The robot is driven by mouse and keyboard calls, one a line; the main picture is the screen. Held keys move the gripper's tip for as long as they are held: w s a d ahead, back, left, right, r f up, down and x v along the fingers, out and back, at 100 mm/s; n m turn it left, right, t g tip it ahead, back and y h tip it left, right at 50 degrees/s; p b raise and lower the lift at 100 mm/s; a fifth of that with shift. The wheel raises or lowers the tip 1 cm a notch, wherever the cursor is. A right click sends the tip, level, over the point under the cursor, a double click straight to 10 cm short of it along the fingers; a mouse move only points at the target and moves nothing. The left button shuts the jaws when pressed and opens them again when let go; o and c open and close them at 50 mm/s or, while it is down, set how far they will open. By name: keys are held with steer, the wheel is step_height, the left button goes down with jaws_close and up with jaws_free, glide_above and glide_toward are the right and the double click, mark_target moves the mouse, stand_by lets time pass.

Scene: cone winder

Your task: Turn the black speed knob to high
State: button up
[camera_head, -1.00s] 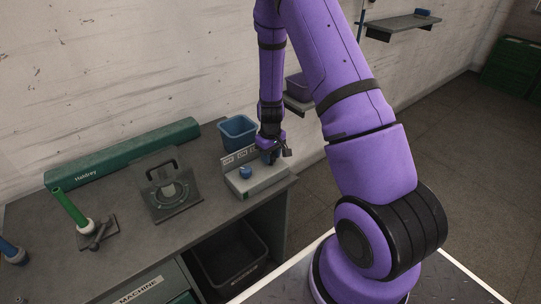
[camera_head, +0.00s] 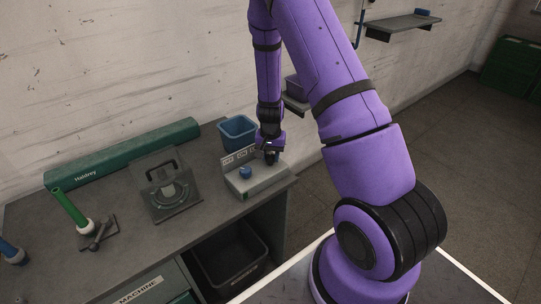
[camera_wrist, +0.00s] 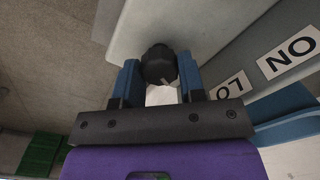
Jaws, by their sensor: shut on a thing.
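The black speed knob (camera_wrist: 158,66) sits on the pale grey control box (camera_wrist: 205,22) in the wrist view, between the two blue fingers of my gripper (camera_wrist: 159,78). My gripper is shut on the knob. A short pale mark shows on the knob's near side. A label reading "LO" (camera_wrist: 231,88) and one reading "ON" (camera_wrist: 292,52) are on the panel to the right. In the head view my gripper (camera_head: 271,155) is at the right part of the control box (camera_head: 256,187), and the knob is hard to make out there.
A blue knob (camera_head: 245,172) is on the left of the same box. A blue bin (camera_head: 238,131) stands behind it. A grey fixture with a handle (camera_head: 168,190), a green-handled lever (camera_head: 70,208) and a long green Haldrey housing (camera_head: 125,154) are farther left on the bench.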

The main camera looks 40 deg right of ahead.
mark_target(271, 156)
steer(key=shift+m, duration=0.7)
steer(key=o, duration=0.9)
steer(key=shift+o, duration=0.2)
step_height(271, 156, up, 11)
steer(key=shift+f, duration=0.1)
